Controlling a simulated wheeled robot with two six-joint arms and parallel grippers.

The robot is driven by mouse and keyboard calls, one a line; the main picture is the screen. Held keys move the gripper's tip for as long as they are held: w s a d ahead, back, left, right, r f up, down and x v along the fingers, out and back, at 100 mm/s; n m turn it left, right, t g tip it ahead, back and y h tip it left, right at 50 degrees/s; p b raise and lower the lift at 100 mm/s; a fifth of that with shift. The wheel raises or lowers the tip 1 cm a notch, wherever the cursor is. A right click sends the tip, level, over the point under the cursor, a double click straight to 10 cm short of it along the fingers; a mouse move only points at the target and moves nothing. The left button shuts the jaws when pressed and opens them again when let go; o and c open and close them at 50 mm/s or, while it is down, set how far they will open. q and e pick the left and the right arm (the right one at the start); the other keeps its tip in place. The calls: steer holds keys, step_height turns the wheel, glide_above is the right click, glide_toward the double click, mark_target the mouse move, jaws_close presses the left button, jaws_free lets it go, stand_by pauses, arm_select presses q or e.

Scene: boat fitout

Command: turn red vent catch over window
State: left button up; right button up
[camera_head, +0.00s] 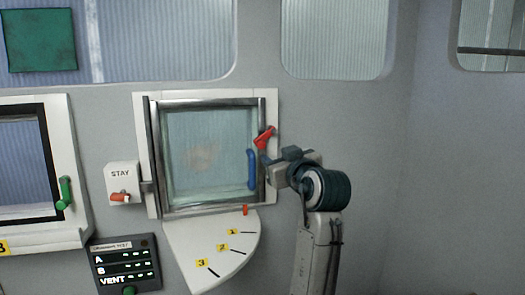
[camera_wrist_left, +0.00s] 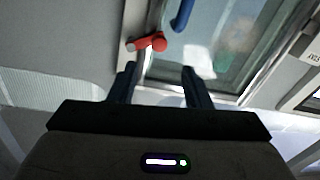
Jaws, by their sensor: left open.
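The red vent catch (camera_head: 265,137) sits on the right side of the window frame, tilted with its upper end to the right. It also shows in the left wrist view (camera_wrist_left: 147,42), lying nearly level beyond the fingertips. The vent window (camera_head: 205,150) has a pale frame and a grey metal surround, and looks shut. My left gripper (camera_head: 267,161) is just below and right of the catch. In the wrist view its two fingers (camera_wrist_left: 159,80) are apart with nothing between them, and the catch is ahead, apart from them. My right gripper is not in view.
A blue handle (camera_head: 251,169) is on the window's right edge. A STAY box (camera_head: 122,180) with an orange knob is at left. A numbered quadrant plate (camera_head: 215,250) juts below. A green-handled window (camera_head: 65,190) and a control panel (camera_head: 125,264) are further left. The right wall is clear.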

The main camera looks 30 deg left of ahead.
mark_target(262, 146)
arm_select(q)
steer(key=p+x, duration=0.2)
steer(key=x, duration=0.8)
steer(key=shift+w, duration=0.15)
steer(key=shift+f, duration=0.1)
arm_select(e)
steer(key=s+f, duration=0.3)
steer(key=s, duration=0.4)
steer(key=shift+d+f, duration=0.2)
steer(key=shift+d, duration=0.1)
arm_select(q)
steer(key=shift+p, duration=0.3)
jaws_close()
